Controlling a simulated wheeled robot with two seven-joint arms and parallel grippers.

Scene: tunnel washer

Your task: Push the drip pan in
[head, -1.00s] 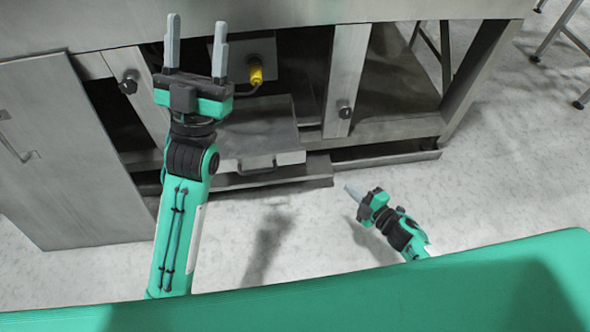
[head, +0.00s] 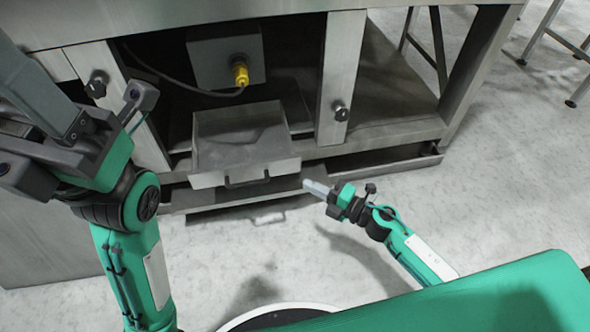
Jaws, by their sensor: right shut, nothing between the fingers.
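The drip pan (head: 246,172) is a shallow grey metal tray with a bar handle on its front wall. It sticks out of the open bay under the washer, low above the floor. My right gripper (head: 314,187) is shut and empty. In the picture its tip is just right of and slightly below the pan's front right corner; contact does not show. My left gripper (head: 35,85) is raised at the upper left, large in view and away from the pan. Its fingers run toward the picture's edge, and their gap is unclear.
A yellow fitting (head: 240,75) with a cable hangs from a grey box above the pan. Posts with dark knobs (head: 340,112) flank the bay. A low metal ledge (head: 390,160) runs to the right.

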